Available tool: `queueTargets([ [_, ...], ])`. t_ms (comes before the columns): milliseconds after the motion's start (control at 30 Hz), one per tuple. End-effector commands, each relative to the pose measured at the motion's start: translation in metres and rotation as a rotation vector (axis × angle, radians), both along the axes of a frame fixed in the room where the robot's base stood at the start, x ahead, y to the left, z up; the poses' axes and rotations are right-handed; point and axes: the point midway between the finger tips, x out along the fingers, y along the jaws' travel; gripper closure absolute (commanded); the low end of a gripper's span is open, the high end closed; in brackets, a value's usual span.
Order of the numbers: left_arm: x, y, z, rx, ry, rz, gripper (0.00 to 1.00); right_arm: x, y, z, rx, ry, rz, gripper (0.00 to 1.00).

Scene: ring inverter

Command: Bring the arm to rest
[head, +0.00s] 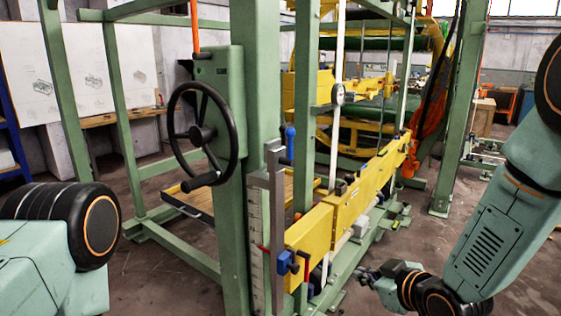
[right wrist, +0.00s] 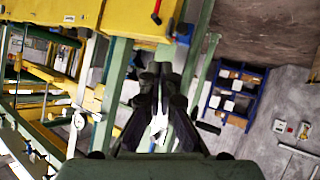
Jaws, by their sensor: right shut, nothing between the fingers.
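My right arm comes in from the right of the head view, bent downward. Its gripper (head: 366,274) is low, just right of the yellow beam and the green frame's base, and appears apart from them. In the right wrist view the dark fingers of the right gripper (right wrist: 163,100) are together, with nothing held between them. Of my left arm only rounded links show at the left edge of the head view; its gripper is out of the picture.
A green machine frame (head: 263,120) with a black handwheel (head: 203,136) stands in the middle. A yellow beam (head: 352,204) runs back beside it. A blue shelf (right wrist: 235,95) shows in the right wrist view. Bare floor (head: 405,233) lies right of the frame.

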Motion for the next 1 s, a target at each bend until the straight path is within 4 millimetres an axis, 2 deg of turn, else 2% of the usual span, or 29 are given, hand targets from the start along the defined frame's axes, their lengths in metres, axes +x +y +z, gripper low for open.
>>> queueTargets([
  [33,0.000,0.000,0.000,0.000,0.000,0.000,1.00,-0.022,-0.005,-0.030,0.032,0.103,-0.066,1.00],
  [100,0.000,0.000,0.000,0.000,0.000,0.000,1.00,-0.053,-0.012,-0.064,0.071,0.230,-0.162,1.00],
  [167,0.000,0.000,0.000,0.000,0.000,0.000,1.00,-0.081,-0.019,-0.090,0.096,0.335,-0.245,1.00],
  [300,0.000,0.000,0.000,0.000,0.000,0.000,1.00,-0.155,-0.032,-0.143,0.120,0.560,-0.422,1.00],
  [433,0.000,0.000,0.000,0.000,0.000,0.000,1.00,-0.232,-0.042,-0.179,0.099,0.751,-0.560,1.00],
  [500,0.000,0.000,0.000,0.000,0.000,0.000,1.00,-0.272,-0.046,-0.193,0.071,0.841,-0.614,1.00],
  [600,0.000,0.000,0.000,0.000,0.000,0.000,1.00,-0.323,-0.050,-0.207,0.026,0.947,-0.649,1.00],
  [700,0.000,0.000,0.000,0.000,0.000,0.000,1.00,-0.357,-0.049,-0.217,-0.005,1.018,-0.648,1.00],
  [800,0.000,0.000,0.000,0.000,0.000,0.000,1.00,-0.372,-0.049,-0.223,-0.018,1.051,-0.646,1.00],
  [1000,0.000,0.000,0.000,0.000,0.000,0.000,1.00,-0.376,-0.049,-0.224,-0.022,1.061,-0.645,1.00],
])
